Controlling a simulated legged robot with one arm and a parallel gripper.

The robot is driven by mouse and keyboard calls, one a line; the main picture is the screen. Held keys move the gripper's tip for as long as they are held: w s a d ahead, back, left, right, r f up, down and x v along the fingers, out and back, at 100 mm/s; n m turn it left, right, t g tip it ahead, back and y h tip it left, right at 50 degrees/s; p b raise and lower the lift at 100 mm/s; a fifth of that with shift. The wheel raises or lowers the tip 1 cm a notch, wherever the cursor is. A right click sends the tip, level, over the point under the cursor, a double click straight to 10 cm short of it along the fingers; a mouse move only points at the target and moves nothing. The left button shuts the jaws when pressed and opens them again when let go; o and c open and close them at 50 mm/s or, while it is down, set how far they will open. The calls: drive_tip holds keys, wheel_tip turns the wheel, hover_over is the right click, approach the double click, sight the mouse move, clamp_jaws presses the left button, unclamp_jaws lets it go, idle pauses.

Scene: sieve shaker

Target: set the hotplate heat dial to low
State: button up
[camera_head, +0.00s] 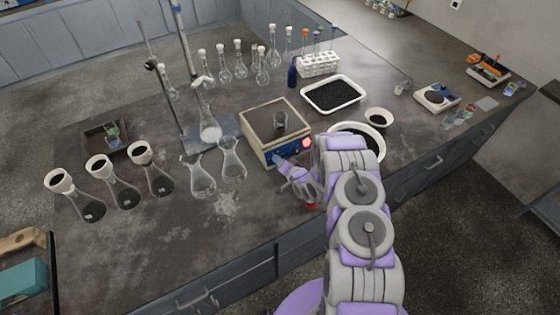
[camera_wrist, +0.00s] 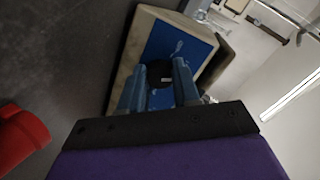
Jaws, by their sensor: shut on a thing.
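The hotplate (camera_head: 262,118) is a cream box with a dark top and a blue front panel, standing on the bench at the picture's centre. A small glass beaker (camera_head: 280,121) with dark contents stands on its top. A red lamp or button (camera_head: 306,142) shows on the front panel's right. In the wrist view the blue panel (camera_wrist: 176,40) carries a round black heat dial (camera_wrist: 159,73). My gripper (camera_wrist: 160,80) has its blue fingers either side of the dial, shut on it. In the head view my gripper (camera_head: 281,162) is against the panel, hiding the dial. I cannot read the dial's setting.
Conical flasks (camera_head: 232,160) stand close to the left of the hotplate, beside a retort stand (camera_head: 184,80). A white tray (camera_head: 333,108) of dark grains lies behind right. A red object (camera_wrist: 22,135) lies near my gripper.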

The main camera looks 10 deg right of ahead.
idle(0.4)
drive_tip(key=o, duration=1.1)
drive_tip(key=shift+d, duration=0.1)
drive_tip(key=shift+c, duration=0.2)
drive_tip(key=v, duration=1.7)
drive_tip(key=shift+s+d, duration=0.1)
